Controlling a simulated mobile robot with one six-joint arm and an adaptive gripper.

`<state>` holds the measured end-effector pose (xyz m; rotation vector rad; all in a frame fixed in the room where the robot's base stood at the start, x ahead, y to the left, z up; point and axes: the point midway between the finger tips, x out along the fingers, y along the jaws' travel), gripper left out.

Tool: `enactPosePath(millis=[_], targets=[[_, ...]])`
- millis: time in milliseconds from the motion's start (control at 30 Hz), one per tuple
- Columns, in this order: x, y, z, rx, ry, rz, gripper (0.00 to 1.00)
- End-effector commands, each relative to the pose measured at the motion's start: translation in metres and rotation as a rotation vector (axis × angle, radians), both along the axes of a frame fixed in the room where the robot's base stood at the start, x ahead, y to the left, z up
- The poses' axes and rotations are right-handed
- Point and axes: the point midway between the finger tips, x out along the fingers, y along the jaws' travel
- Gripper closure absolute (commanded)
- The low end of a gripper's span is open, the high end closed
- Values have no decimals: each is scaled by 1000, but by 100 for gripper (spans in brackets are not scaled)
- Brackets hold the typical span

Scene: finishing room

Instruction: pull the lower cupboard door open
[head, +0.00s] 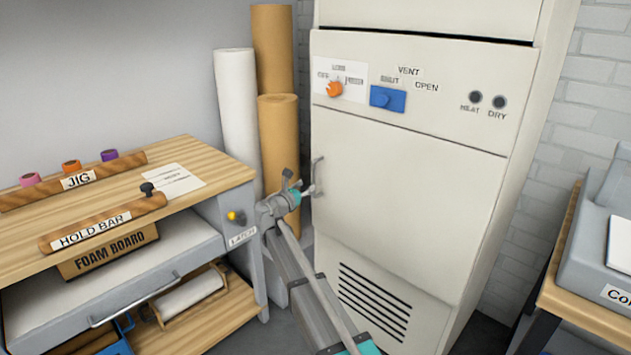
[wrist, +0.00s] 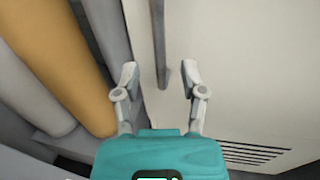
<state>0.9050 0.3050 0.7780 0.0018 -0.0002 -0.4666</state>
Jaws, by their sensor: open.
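The lower cupboard door (head: 405,190) is the large cream panel below the control strip, and it looks shut. Its upright grey bar handle (head: 318,176) is near the door's left edge. My gripper (head: 300,183) is open and empty at the handle's left side in the head view. In the wrist view the handle (wrist: 160,60) stands between the two spread fingertips of my gripper (wrist: 160,74), with a gap on each side. The door (wrist: 235,70) fills the right of that view. I cannot tell how deep the handle sits between the fingers.
Tall brown and white rolls (head: 235,110) stand left of the cupboard, close to my arm. A wooden bench (head: 215,165) with a latch knob and a drawer is at the left. A side table (head: 585,315) with a grey machine is at the right. A vent grille (head: 375,300) is low on the cupboard.

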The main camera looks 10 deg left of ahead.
Motion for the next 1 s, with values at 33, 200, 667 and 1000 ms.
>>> enactPosePath(millis=[33,200,667,1000], targets=[[9,-3,0,0,0,-2,46],[30,-14,0,0,0,-1,46],[50,-26,0,0,0,0,46],[50,-26,0,0,0,-1,74]])
